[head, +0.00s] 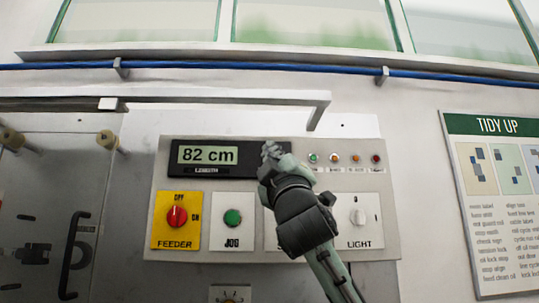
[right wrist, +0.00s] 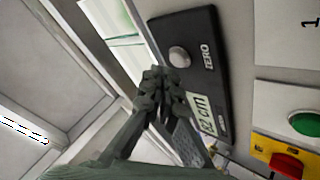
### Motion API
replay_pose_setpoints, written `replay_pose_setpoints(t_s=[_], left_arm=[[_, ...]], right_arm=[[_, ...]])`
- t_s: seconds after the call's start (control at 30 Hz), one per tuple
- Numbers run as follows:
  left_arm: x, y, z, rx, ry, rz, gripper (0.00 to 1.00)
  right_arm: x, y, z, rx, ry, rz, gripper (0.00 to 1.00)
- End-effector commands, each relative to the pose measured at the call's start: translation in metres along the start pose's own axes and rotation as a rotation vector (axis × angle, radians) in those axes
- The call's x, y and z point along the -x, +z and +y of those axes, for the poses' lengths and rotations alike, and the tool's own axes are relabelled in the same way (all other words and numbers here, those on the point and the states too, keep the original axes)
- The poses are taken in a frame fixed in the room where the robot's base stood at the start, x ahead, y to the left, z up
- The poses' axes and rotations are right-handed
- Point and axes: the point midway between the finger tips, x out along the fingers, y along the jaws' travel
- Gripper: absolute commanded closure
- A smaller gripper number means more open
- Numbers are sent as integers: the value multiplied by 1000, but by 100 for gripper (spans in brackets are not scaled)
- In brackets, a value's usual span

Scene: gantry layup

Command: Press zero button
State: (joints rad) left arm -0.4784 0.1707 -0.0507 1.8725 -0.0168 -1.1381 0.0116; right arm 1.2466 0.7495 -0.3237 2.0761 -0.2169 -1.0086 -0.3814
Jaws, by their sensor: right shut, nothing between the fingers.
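The zero button is a round grey knob (right wrist: 180,57) on a black length display panel (head: 190,148), with ZERO printed beside it in the right wrist view. The display reads 82 cm. My right gripper (head: 271,152) is shut and empty in front of the right end of this panel, hiding the button in the head view. In the right wrist view its closed fingertips (right wrist: 160,78) appear close to the button, apart from it in the picture. Whether they touch the panel, I cannot tell. My left gripper is not in view.
Left of my right arm are a red feeder knob (head: 177,216) on a yellow plate and a green jog button (head: 233,217). A white light knob (head: 358,216) is to the right. Several small indicators (head: 334,157) sit above it. A grey rail (head: 230,97) juts out above the panel.

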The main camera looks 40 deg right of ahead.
Motion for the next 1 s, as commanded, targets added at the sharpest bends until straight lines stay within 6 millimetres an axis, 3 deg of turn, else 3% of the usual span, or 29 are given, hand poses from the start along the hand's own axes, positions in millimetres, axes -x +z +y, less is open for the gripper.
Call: replay_pose_setpoints(t_s=[1.0], left_arm=[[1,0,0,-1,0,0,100]], right_arm=[[-6,5,-5,0,0,0,100]])
